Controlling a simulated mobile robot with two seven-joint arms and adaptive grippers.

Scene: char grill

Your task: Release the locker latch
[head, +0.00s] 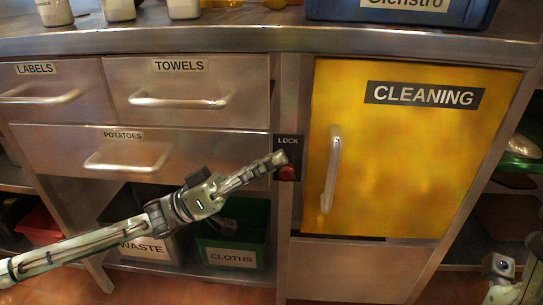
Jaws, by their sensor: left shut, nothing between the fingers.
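The locker has a yellow door (400,150) labelled CLEANING, and it is shut. Its upright metal handle (331,170) is on the left side of the door. Left of the door is a dark LOCK panel (289,141) with a red latch button (286,174) low on it. My left gripper (281,157) is shut and empty, its fingertips in front of the panel just above the red button. It hides part of the panel, and I cannot tell whether it touches. Part of my right arm shows at the bottom right edge, with its fingers out of view.
Drawers marked LABELS (50,90), TOWELS (188,92) and POTATOES (120,150) are shut at the left. A WASTE bin (143,248) and a green CLOTHS bin (232,250) stand below. A blue crate (400,12) and bottles (118,9) stand on the counter (250,38).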

